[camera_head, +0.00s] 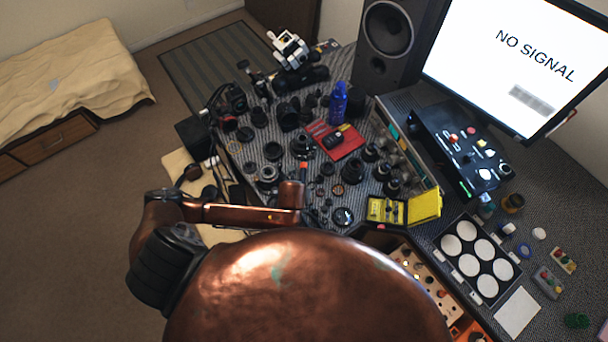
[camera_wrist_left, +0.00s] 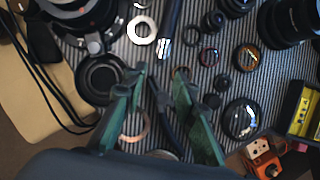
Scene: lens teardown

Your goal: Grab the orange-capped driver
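A dark plier-like tool (camera_wrist_left: 163,108) shows between the fingers, over the striped mat. A copper-coloured ring (camera_wrist_left: 134,127) is partly hidden by the left finger. A dark-handled tool with a silver end (camera_wrist_left: 165,46) lies beyond the fingertips. In the head view my copper arm covers part of the bench, and the left gripper's fingers are not visible. My right gripper is in neither view.
Lens parts crowd the striped bench, including a black ring (camera_wrist_left: 101,76) and a glass lens (camera_wrist_left: 240,118). A yellow case (camera_head: 424,206), a red booklet (camera_head: 346,148), a blue bottle (camera_head: 338,101) and a white-disc tray (camera_head: 466,229) stand around. Little bench is clear.

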